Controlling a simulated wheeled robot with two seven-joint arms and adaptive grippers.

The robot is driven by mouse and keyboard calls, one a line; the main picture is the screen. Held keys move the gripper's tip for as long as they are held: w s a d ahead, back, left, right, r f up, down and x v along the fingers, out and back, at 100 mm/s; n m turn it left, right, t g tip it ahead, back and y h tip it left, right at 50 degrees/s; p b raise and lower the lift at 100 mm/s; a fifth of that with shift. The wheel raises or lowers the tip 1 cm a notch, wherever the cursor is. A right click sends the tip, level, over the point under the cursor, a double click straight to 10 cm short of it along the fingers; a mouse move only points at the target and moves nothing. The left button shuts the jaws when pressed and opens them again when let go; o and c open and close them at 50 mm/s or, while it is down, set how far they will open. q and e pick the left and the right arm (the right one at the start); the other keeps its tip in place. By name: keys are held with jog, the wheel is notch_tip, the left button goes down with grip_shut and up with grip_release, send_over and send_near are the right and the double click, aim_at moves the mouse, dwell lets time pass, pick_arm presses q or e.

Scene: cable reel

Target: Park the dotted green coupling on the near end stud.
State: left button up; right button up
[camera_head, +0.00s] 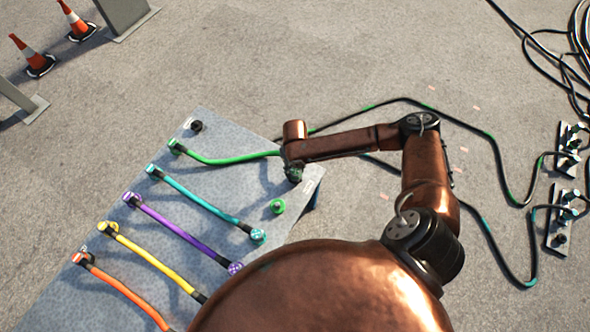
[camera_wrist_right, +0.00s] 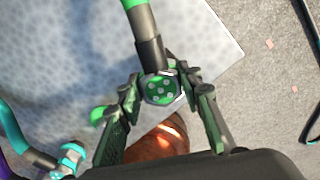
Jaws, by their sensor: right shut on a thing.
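The dotted green coupling (camera_wrist_right: 160,90), a green face with pale dots in a dark body, is between the fingers of my right gripper (camera_head: 294,173). The gripper is shut on it. The green cable (camera_head: 232,159) runs from it to a green-marked fitting (camera_head: 177,147) at the board's far left. In the head view the coupling is mostly hidden by the gripper. A round green stud (camera_head: 278,206) stands on the board near its right edge, apart from the gripper and lower in the picture. It also shows left of the fingers in the wrist view (camera_wrist_right: 99,115). My left gripper is not in view.
Teal (camera_head: 205,200), purple (camera_head: 180,219), yellow (camera_head: 150,260) and orange (camera_head: 125,290) cables lie across the grey board (camera_head: 225,130). The teal dotted coupling (camera_head: 258,236) is close to the green stud. Black cables (camera_head: 480,130) lie on the floor at right.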

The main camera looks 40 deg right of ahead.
jog(key=shift+f, duration=0.35)
jog(key=o, duration=1.3)
jog(key=shift+o, duration=0.2)
notch_tip(320, 180, up, 12)
